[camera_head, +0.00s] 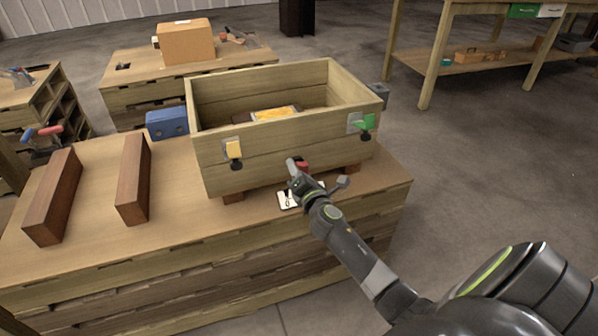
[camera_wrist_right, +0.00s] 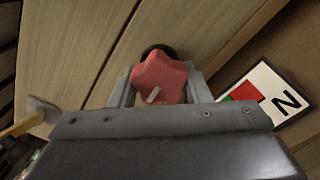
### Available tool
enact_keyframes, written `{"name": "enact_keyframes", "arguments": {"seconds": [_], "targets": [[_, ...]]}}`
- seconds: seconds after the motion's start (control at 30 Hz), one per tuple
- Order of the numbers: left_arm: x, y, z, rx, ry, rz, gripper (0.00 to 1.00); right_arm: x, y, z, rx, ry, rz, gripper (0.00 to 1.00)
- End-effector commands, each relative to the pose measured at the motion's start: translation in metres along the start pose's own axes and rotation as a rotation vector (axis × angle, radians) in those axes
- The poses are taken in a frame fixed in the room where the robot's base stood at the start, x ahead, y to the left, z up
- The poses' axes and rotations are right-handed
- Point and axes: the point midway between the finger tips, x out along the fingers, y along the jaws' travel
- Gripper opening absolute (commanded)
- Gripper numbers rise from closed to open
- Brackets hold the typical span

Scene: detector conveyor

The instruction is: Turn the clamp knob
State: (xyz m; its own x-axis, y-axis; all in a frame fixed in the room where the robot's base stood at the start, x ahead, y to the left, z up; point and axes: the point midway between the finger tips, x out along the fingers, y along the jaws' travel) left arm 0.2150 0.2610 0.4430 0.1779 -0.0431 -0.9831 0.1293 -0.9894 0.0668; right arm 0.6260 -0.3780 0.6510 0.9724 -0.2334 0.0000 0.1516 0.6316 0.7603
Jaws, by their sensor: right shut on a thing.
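The clamp knob (camera_wrist_right: 160,80) is a red, star-shaped knob with a pale mark on its face, seen in the right wrist view. It sits on the front wooden wall of the crate (camera_head: 270,169), and a dark round part shows behind it. In the head view the knob (camera_head: 302,164) is a small red patch low on the crate's front. My right gripper (camera_wrist_right: 160,88) is shut on the knob, with one finger at each side. In the head view my right gripper (camera_head: 297,172) reaches the crate front from the lower right. My left gripper is not in view.
A white card (camera_head: 287,198) lies below the crate; it also shows in the wrist view (camera_wrist_right: 268,92) with a letter and red and green patches. A yellow latch (camera_head: 233,149) and a green latch (camera_head: 365,122) flank the crate front. Brown wooden blocks (camera_head: 133,180) lie left.

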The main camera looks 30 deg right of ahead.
Motion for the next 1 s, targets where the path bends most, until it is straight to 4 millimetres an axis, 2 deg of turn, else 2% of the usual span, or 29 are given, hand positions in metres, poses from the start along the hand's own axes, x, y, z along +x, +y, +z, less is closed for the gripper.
{"name": "enact_keyframes", "arguments": {"seconds": [1.0], "targets": [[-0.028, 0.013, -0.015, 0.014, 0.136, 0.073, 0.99, 0.0, 0.002, 0.0, 0.927, 0.0, -0.001, 0.2]]}}
